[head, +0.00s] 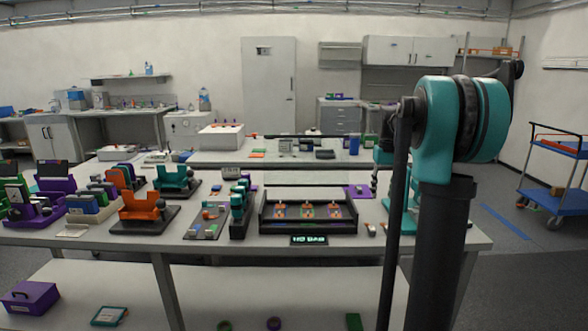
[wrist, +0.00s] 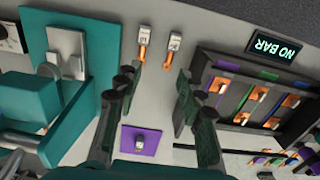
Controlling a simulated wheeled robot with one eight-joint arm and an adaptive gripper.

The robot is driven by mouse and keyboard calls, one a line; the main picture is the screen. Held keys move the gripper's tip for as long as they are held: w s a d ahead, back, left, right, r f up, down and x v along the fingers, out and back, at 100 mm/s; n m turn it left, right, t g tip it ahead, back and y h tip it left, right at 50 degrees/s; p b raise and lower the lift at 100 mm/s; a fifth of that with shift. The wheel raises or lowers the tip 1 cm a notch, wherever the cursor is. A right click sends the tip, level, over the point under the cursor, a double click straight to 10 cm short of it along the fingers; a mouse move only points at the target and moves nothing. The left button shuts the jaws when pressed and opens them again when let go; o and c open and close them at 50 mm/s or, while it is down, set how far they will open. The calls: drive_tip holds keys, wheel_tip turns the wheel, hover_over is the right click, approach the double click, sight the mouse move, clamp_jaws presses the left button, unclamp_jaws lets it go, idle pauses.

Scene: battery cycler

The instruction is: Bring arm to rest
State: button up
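My arm stands at the right of the head view, with its teal joint (head: 462,118) raised above the table. My gripper (wrist: 158,92) shows in the wrist view with its two dark fingers apart and nothing between them. It is above the white table, between the teal device (wrist: 60,80) on the left and the black tray (wrist: 255,95) on the right. Two small grey and orange pieces lie on the table beyond the fingertips. In the head view my gripper is hidden or cannot be made out.
The table (head: 110,240) carries a black tray (head: 308,226), a "NO BAR" display (head: 309,240) and orange and teal holders on the left. A purple pad (wrist: 139,142) with a small piece lies below my gripper. A blue cart (head: 558,195) stands at the right.

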drive_tip(key=s+a+f+t, duration=0.1)
drive_tip(key=s+a+f, duration=0.2)
drive_tip(key=s+f, duration=0.4)
drive_tip(key=s+a+f+t, duration=0.1)
drive_tip(key=s+a+f, duration=0.3)
drive_tip(key=s+f, duration=0.3)
drive_tip(key=s+a+f+t, duration=0.2)
drive_tip(key=s+a+f, duration=0.2)
drive_tip(key=s, duration=1.1)
wheel_tip(320, 180, down, 3)
drive_tip(key=shift+f, duration=0.1)
drive_tip(key=shift+s, duration=0.1)
